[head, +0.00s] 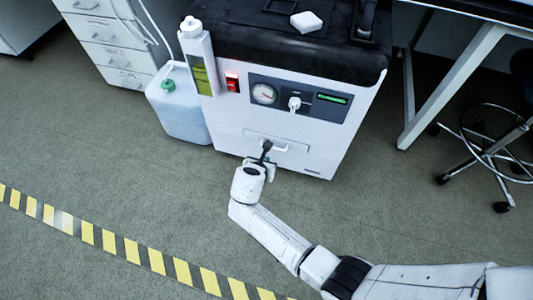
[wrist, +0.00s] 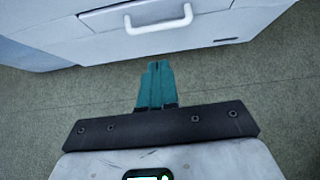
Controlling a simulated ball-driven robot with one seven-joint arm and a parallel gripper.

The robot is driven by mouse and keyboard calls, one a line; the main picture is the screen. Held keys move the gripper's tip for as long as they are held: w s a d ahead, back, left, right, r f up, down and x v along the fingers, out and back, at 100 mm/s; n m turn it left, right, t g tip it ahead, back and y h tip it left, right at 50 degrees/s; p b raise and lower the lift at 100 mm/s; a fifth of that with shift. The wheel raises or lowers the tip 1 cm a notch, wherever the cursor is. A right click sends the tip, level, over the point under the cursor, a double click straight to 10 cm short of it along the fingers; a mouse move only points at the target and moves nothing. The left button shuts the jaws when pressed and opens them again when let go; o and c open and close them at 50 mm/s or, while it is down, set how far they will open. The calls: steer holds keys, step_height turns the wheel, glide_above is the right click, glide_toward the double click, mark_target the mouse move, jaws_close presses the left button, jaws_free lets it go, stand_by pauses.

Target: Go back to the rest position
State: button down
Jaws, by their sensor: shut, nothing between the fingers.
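My gripper (wrist: 157,84) shows in the wrist view as teal fingers side by side, shut and empty. In the head view my gripper (head: 266,146) is at the front of the white machine (head: 325,130), by its lower drawer. The drawer's white handle (wrist: 159,20) lies beyond the fingertips in the wrist view, apart from them. My arm reaches in from the lower right of the head view. The drawer front looks closed.
A jug with a green cap (head: 178,112) stands left of the machine. A white drawer cabinet (head: 113,48) is at upper left. A desk leg (head: 455,80) and a wheeled stool (head: 490,150) stand at right. Yellow-black floor tape (head: 110,243) crosses the open floor.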

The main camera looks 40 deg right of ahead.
steer(key=p+v, duration=0.2)
steer(key=v, duration=0.3)
steer(key=shift+a, duration=0.15)
steer(key=s+d+r+m+g, duration=0.2)
steer(key=s+d+m, duration=0.5)
steer(key=m, duration=0.2)
steer(key=s+a+r+m+g+y, duration=0.1)
steer(key=s+a+r+m+y, duration=0.2)
steer(key=s+m, duration=0.55)
steer(key=s+a+r+m+g+y, duration=0.1)
steer(key=s+r+m+y, duration=0.35)
steer(key=s+m, duration=0.45)
step_height(320, 180, up, 28)
steer(key=s+p, duration=0.1)
steer(key=p, duration=2.6)
steer(key=shift+n, duration=0.35)
steer(key=shift+s+r+h, duration=0.1)
steer(key=shift+s+h, duration=0.05)
steer(key=shift+h, duration=0.1)
